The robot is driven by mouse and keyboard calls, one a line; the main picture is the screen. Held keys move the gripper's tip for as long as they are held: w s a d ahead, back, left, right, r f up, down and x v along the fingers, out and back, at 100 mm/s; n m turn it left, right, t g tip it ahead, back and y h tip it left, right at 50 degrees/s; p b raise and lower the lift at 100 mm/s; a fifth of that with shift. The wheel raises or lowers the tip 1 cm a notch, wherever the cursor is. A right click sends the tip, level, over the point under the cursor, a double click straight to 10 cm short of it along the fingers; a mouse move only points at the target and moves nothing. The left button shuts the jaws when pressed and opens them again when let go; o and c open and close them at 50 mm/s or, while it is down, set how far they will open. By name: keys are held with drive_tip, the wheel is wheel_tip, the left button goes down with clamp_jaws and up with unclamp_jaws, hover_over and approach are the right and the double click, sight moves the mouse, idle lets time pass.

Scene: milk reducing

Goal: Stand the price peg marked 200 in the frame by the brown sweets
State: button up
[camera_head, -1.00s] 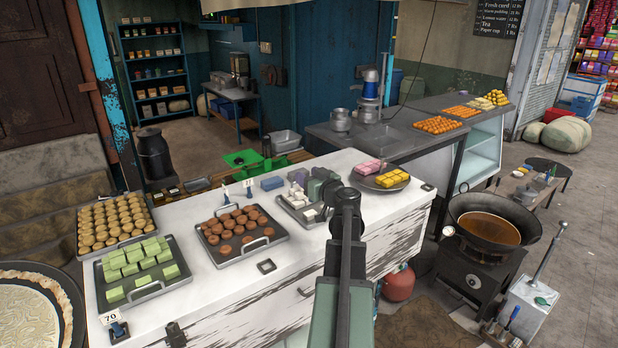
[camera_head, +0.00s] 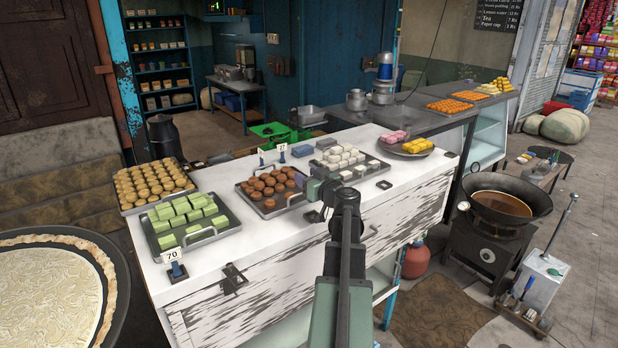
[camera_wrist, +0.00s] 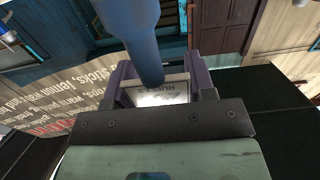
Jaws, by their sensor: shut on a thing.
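My gripper (camera_head: 316,190) is above the white counter, just right of the tray of brown sweets (camera_head: 270,185). In the wrist view, a blue post (camera_wrist: 138,35) stands up at the jaws, with a white card (camera_wrist: 160,92) below it between them. The jaws are shut on this, apparently a price peg. I cannot read a 200 on the card; its lettering is upside down and small. A small dark square frame (camera_head: 314,216) lies on the counter in front of the brown sweets, partly close to my arm in the picture.
A peg marked 70 (camera_head: 174,260) stands by the green sweets (camera_head: 182,218). The front counter strip is mostly clear.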

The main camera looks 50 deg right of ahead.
drive_tip(key=f+b, duration=0.6)
drive_tip(key=shift+s+d+f+b, duration=0.1)
drive_tip(key=shift+d+f+b, duration=0.15)
drive_tip(key=shift+d+b, duration=0.1)
drive_tip(key=shift+f, duration=0.15)
idle(0.5)
drive_tip(key=o, duration=1)
drive_tip(key=shift+s, duration=0.1)
